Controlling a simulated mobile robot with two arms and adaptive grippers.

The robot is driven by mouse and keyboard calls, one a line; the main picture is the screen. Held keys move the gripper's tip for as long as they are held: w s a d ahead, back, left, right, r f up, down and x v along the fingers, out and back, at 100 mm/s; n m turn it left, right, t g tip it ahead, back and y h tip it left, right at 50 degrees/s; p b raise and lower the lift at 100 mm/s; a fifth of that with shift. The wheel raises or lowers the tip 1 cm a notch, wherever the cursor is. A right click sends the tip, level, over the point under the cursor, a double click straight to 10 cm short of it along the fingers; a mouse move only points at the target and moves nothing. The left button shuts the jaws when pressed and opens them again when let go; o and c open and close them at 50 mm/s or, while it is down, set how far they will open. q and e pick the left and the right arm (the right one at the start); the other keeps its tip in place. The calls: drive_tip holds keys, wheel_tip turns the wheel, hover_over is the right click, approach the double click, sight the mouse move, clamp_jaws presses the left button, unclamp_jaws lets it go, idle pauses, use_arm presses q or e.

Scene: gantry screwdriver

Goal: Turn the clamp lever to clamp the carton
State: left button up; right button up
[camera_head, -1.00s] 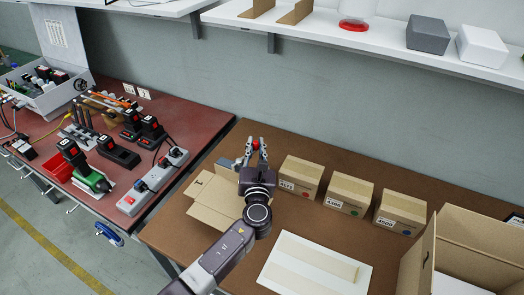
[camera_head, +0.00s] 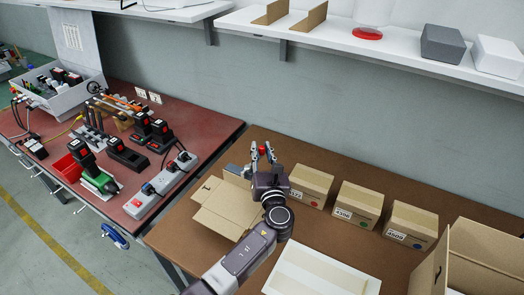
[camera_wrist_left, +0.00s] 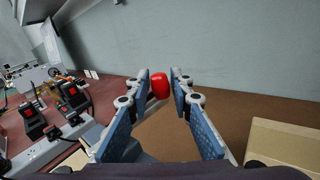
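The clamp lever's red knob (camera_head: 263,150) shows between the fingertips of my left gripper (camera_head: 263,155). A grey block (camera_head: 236,170), which looks like part of the clamp, shows left of the gripper. The open carton (camera_head: 222,208), flaps spread, lies on the brown table left of my wrist, which covers part of it. My right gripper is not in view.
Three small closed boxes stand right of my left gripper, the nearest one (camera_head: 310,184) close to it. A white panel (camera_head: 320,268) lies in front. A large open box (camera_head: 475,265) is at the right. A red bench (camera_head: 205,125) with tools and a power strip (camera_head: 160,188) is left.

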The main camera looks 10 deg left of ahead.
use_arm(q)
drive_tip(key=shift+o, duration=1)
drive_tip(key=shift+s, duration=0.2)
drive_tip(key=v, duration=1.1)
drive_tip(key=shift+s+d, duration=0.1)
drive_tip(key=shift+s, duration=0.2)
